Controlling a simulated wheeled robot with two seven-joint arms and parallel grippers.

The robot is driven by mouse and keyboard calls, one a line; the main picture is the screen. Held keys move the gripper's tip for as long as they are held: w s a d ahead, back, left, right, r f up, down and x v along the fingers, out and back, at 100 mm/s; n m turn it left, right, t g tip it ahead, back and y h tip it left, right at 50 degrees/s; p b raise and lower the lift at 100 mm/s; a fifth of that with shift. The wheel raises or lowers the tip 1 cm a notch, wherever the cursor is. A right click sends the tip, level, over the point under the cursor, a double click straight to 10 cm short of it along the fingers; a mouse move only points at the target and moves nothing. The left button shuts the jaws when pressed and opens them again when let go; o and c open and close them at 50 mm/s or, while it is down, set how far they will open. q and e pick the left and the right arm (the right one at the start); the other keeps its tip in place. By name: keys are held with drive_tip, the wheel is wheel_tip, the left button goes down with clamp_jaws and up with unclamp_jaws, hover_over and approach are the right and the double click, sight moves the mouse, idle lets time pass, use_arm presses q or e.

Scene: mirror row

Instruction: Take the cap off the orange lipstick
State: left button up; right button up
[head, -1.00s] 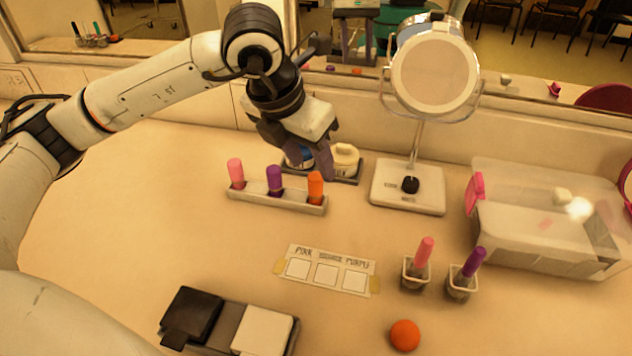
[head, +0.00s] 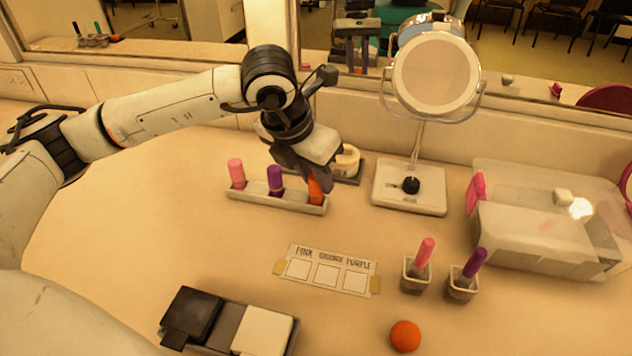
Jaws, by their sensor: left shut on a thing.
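The orange lipstick (head: 314,191) stands upright at the right end of a pale holder (head: 290,205). My left gripper (head: 315,184) has come down over it from above, with its fingers around the upper part, shut on it. The fingers hide part of the lipstick, and I cannot make out the seam of its cap. A purple lipstick (head: 275,180) and a pink lipstick (head: 236,172) stand to its left in the same holder. My right gripper is not in view.
A round mirror (head: 435,75) on a white base (head: 408,203) stands to the right. A label card (head: 327,253), two small cups (head: 416,274) (head: 462,287) with pink and purple sticks, an orange ball (head: 405,336) and a clear bin (head: 545,240) occupy the front and right. The table's left middle is clear.

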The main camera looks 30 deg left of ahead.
use_arm(q)
drive_tip(key=shift+r, duration=0.15)
wheel_tip(320, 180, up, 12)
drive_tip(key=p, duration=0.2)
drive_tip(key=shift+r, duration=0.15)
idle(0.6)
drive_tip(key=shift+r+p, duration=0.85)
drive_tip(key=shift+r, duration=0.15)
drive_tip(key=shift+f, duration=0.1)
